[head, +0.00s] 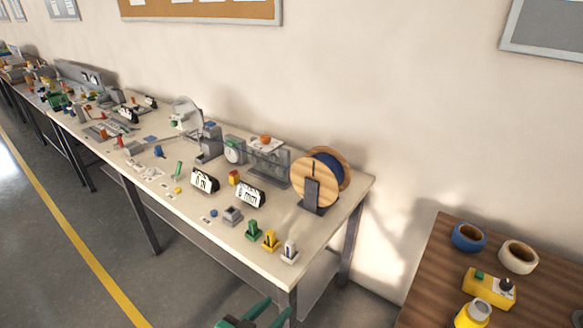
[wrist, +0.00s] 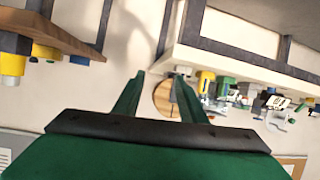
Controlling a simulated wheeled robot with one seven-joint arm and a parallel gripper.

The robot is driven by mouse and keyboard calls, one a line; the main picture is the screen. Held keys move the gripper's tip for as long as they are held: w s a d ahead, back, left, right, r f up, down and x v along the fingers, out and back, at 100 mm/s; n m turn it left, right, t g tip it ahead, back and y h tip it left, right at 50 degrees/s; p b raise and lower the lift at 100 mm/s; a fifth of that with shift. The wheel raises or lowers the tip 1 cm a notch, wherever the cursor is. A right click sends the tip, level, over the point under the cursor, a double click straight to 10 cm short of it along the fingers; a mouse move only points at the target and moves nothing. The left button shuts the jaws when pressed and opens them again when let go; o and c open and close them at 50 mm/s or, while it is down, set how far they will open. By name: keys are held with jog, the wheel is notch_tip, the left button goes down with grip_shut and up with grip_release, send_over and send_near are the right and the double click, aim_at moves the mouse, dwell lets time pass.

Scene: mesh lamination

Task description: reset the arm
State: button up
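My gripper (head: 262,318) shows at the bottom edge of the head view, with two green fingers spread apart. In the wrist view my gripper (wrist: 160,82) points towards the bench and wall, its green fingers apart and nothing held between them. The wrist picture is turned over, with the tables along its top. In the head view the gripper is in front of the near end of the long workbench (head: 330,212) and apart from it.
The workbench carries a wooden spool (head: 310,175), small green, yellow and white holders (head: 270,240) and several devices. A brown table (head: 428,275) at the right holds blue tape (head: 468,237), white tape (head: 518,256) and a yellow box (head: 488,290). Open floor (head: 50,270) lies left.

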jog(key=s+f+n+t+y, duration=0.1)
jog(key=s+f+n+y, duration=0.5)
jog(key=s+f, duration=0.7)
jog(key=s+d+r+t, duration=0.1)
jog(key=s+r, duration=0.3)
jog(key=s, duration=0.4)
jog(key=s+d+r+t+y, duration=0.1)
jog(key=s+d+r+t, duration=0.1)
jog(key=s, duration=0.7)
notch_tip(320, 180, up, 2)
jog(key=shift+s+d+r+m, duration=0.15)
jog(key=shift+d+m, duration=0.15)
jog(key=shift+d, duration=0.5)
jog(key=shift+c, duration=0.7)
jog(key=shift+c, duration=0.2)
